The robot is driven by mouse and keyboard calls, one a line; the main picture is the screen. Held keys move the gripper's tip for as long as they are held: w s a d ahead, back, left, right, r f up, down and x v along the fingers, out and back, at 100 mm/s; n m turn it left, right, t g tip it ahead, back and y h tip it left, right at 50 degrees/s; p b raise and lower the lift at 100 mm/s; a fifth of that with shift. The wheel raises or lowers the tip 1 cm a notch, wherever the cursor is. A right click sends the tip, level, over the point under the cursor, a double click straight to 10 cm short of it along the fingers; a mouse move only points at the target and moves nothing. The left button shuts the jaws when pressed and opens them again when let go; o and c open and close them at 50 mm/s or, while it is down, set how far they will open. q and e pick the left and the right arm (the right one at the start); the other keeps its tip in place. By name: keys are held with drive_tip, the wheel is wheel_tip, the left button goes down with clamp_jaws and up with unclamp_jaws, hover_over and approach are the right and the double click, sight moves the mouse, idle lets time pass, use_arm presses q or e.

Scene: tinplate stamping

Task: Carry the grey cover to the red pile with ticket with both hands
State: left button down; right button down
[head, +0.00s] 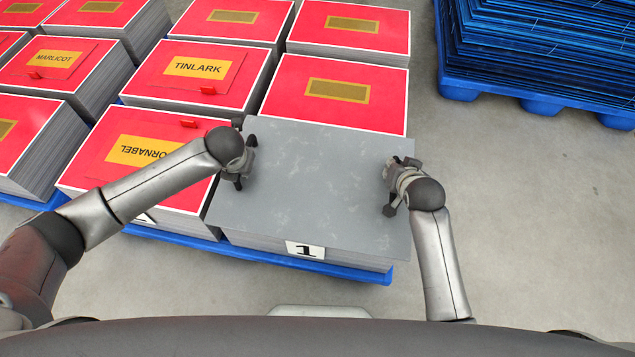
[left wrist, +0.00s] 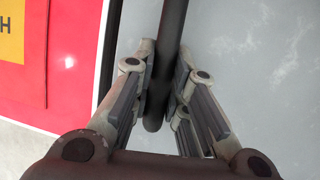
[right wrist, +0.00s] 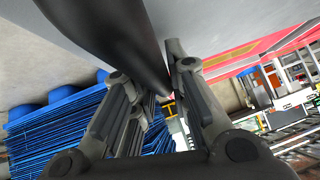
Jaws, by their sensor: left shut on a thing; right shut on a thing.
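The grey cover (head: 315,190) is a flat, mottled grey sheet. It lies level over the front right pile (head: 260,243), whose label reads 1; whether it touches that pile I cannot tell. My left gripper (head: 243,162) is shut on a dark bar (left wrist: 170,50) at the cover's left side. My right gripper (head: 392,187) is shut on a similar dark bar (right wrist: 120,40) at its right side. Red-topped piles marked TINLARK (head: 165,88), MARLICOT (head: 85,82) and, partly hidden by my left arm, one reading ORNABEL (head: 115,180) carry yellow panels and small red tabs.
Other red piles (head: 300,112) with plain gold panels stand directly behind the cover. The piles stand on a blue pallet (head: 345,272). A pallet of blue sheets (head: 540,45) stands at the back right. The floor (head: 520,190) to the right is clear.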

use_arm(q)
drive_tip(key=shift+f+b, duration=0.5)
drive_tip(key=shift+f, duration=0.1)
use_arm(e)
drive_tip(key=shift+f, duration=0.55)
use_arm(q)
drive_tip(key=c, duration=1.9)
unclamp_jaws()
drive_tip(key=shift+f, duration=0.1)
use_arm(e)
drive_tip(key=c, duration=1.8)
unclamp_jaws()
drive_tip(key=shift+f, duration=0.1)
drive_tip(key=shift+c, duration=0.2)
use_arm(q)
drive_tip(key=o, duration=0.5)
drive_tip(key=shift+c, duration=0.2)
use_arm(e)
drive_tip(key=o, duration=0.4)
use_arm(q)
drive_tip(key=v, duration=1.2)
use_arm(e)
drive_tip(key=v, duration=1.2)
